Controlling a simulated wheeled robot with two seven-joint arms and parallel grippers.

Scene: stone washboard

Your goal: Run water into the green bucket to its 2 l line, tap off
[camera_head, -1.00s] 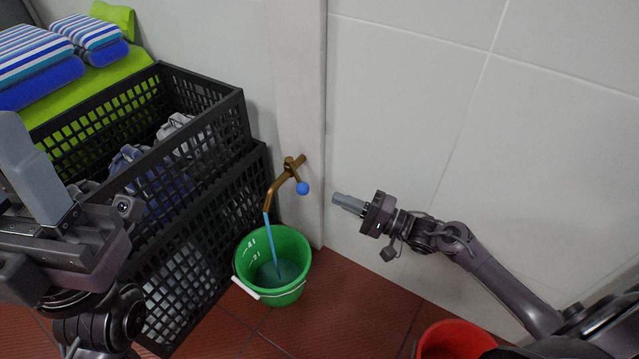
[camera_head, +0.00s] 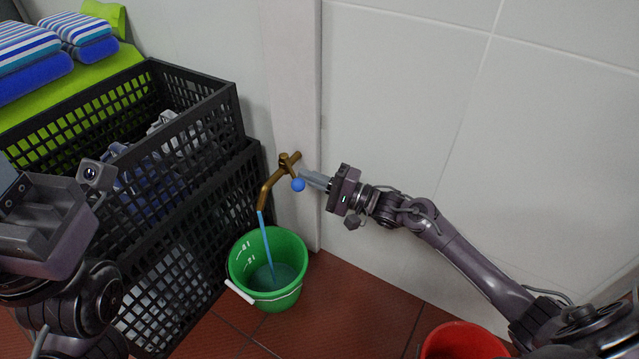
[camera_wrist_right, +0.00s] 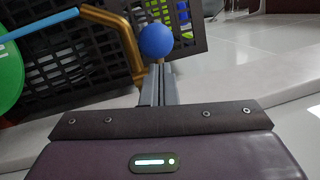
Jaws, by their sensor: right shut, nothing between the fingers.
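The brass tap (camera_head: 272,184) on the wall post has a blue ball knob (camera_head: 298,184). A stream of water (camera_head: 265,238) runs from its spout into the green bucket (camera_head: 245,262). The bucket stands upright on the floor, with white marks inside and water low in it, below the marks. My right gripper (camera_head: 305,177) is shut and empty, its tips close beside the knob; I cannot tell if they touch. In the right wrist view the knob (camera_wrist_right: 156,41) is just beyond the shut fingers (camera_wrist_right: 157,84). My left gripper (camera_head: 40,215) is at the left edge, fingers mostly cut off.
Stacked black crates (camera_head: 190,250) with cloth inside stand left of the green bucket. Striped rolls (camera_head: 28,62) lie at the upper left. The wall right of the tap is bare.

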